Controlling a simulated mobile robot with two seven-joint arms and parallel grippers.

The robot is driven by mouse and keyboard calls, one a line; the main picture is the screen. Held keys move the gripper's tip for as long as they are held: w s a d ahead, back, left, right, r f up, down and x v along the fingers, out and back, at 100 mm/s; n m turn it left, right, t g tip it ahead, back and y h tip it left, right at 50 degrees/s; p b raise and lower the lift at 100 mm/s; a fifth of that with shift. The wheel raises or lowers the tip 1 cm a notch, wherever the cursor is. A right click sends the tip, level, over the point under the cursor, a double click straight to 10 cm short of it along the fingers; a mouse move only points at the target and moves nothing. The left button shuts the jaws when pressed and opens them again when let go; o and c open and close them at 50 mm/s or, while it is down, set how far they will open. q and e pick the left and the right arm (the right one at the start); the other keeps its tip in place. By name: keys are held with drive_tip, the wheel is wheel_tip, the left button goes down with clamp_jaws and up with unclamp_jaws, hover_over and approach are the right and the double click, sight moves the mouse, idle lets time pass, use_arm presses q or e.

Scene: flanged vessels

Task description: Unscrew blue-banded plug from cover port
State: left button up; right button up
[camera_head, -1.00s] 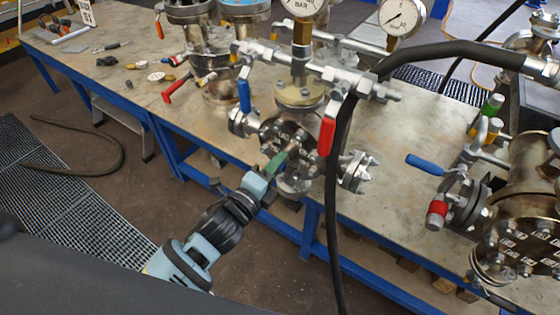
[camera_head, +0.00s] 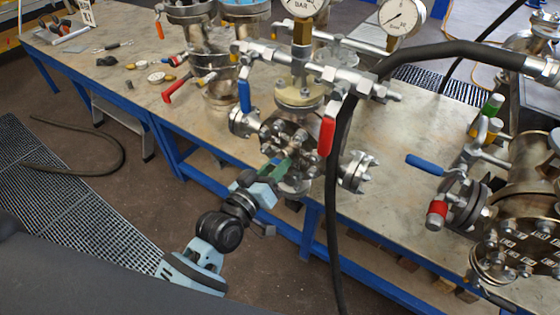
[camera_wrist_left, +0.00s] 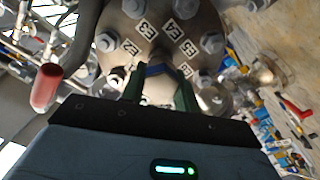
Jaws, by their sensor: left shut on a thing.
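The cover (camera_wrist_left: 118,22) is a round metal plate with hex bolts and white labels such as E2, E3 and E5. In the head view it is the front flange (camera_head: 296,136) of the middle vessel. The blue-banded plug (camera_wrist_left: 155,70) is a metal piece with a blue stripe at the cover's lower part. My left gripper (camera_wrist_left: 160,86) has its two green fingers shut on it, one on each side. In the head view the left gripper (camera_head: 277,167) is at the flange, and the plug is hidden or too small to make out. My right gripper is not in view.
A red-handled valve lever (camera_head: 327,137) and a black hose (camera_head: 342,170) are close right of the flange. A blue lever (camera_head: 244,96) stands to its upper left. Another flanged vessel (camera_head: 530,165) is at the right. The floor in front of the bench is open.

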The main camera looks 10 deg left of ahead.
use_arm(q)
drive_tip(key=shift+n, duration=1)
drive_tip(key=o, duration=1.2)
drive_tip(key=v, duration=0.8)
drive_tip(key=shift+b, duration=0.35)
drive_tip(key=shift+c, duration=0.5)
